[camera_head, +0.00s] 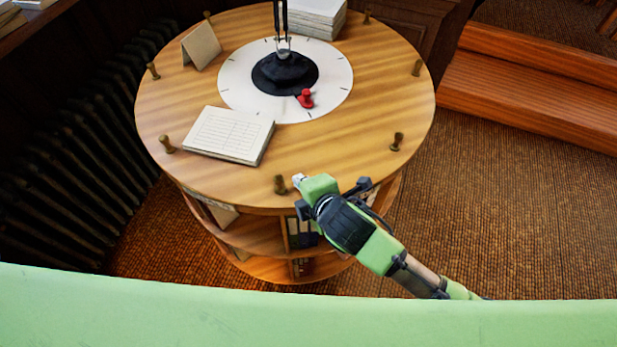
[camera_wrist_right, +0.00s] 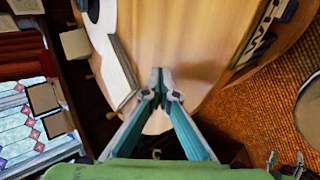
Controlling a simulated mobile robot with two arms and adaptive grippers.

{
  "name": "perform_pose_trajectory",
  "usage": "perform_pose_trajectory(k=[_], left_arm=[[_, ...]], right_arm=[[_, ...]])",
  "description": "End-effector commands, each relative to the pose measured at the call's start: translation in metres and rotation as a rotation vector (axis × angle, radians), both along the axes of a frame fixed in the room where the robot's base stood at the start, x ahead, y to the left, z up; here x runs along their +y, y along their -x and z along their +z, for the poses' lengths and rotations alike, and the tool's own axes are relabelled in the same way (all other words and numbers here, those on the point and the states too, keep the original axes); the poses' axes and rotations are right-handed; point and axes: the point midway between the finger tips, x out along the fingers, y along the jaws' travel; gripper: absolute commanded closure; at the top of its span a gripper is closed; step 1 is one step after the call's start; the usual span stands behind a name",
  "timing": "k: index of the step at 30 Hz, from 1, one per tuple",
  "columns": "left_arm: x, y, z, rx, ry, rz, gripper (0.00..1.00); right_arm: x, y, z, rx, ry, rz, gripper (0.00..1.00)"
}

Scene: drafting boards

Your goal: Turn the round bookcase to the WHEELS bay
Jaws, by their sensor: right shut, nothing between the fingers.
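The round bookcase (camera_head: 340,155) has a wooden top with several short brown pegs near its rim, and shelves with books below. A white dial with tick marks (camera_head: 328,85) lies on the top around a black centre; a red marker (camera_head: 306,98) sits at its front right. No WHEELS label is readable. My right gripper (camera_head: 298,180) is at the front rim, just right of the front peg (camera_head: 280,185); I cannot tell whether they touch. In the right wrist view the gripper (camera_wrist_right: 157,74) has its fingertips together, empty, over the wooden top (camera_wrist_right: 185,30). My left gripper is not in view.
A ruled pad (camera_head: 228,134) lies on the top at front left, a tan folded card (camera_head: 201,45) stands behind it, and a paper stack (camera_head: 305,15) is at the back. A dark radiator (camera_head: 75,150) is close on the left. Wooden steps (camera_head: 530,95) rise at right; carpet between is clear.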

Motion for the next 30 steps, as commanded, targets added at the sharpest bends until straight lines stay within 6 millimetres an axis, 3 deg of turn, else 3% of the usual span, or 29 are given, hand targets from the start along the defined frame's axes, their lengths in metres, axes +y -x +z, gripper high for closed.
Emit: perform_pose_trajectory(k=[20,30], left_arm=[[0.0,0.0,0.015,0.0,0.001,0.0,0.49],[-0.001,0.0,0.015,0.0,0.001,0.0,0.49]], right_arm=[[-0.015,-0.004,0.013,-0.002,0.004,-0.003,1.0],[-0.014,-0.005,0.053,-0.005,0.003,-0.003,1.0]])
